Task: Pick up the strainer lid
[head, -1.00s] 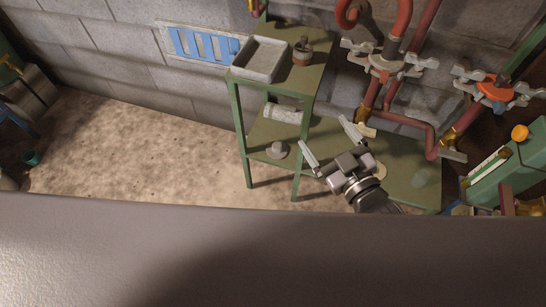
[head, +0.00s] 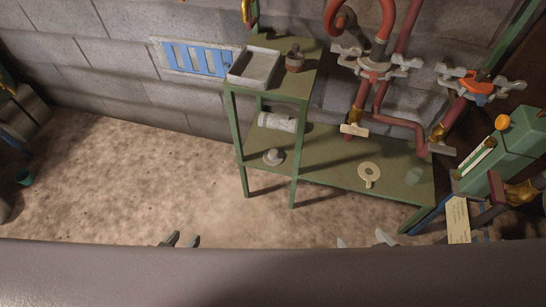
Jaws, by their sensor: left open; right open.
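A small grey round piece with a raised knob (head: 273,157) sits on the lower green shelf at its left; it looks like a lid. A flat cream ring with a short tab (head: 369,171) lies on the same shelf further right. I cannot tell for certain which one is the strainer lid. My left gripper (head: 183,240) shows only its fingertips at the lower edge, open and apart from the shelf. My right gripper (head: 363,241) also shows only its fingertips, open and empty, in front of the shelf and below the ring. The rest of both grippers is hidden.
The green stand (head: 330,178) has a raised shelf holding a grey tray (head: 253,67) and a small dark pot (head: 295,60). A pale cylinder (head: 277,122) lies beneath it. Red pipes with valves (head: 375,65) rise behind. A green box (head: 500,160) stands right.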

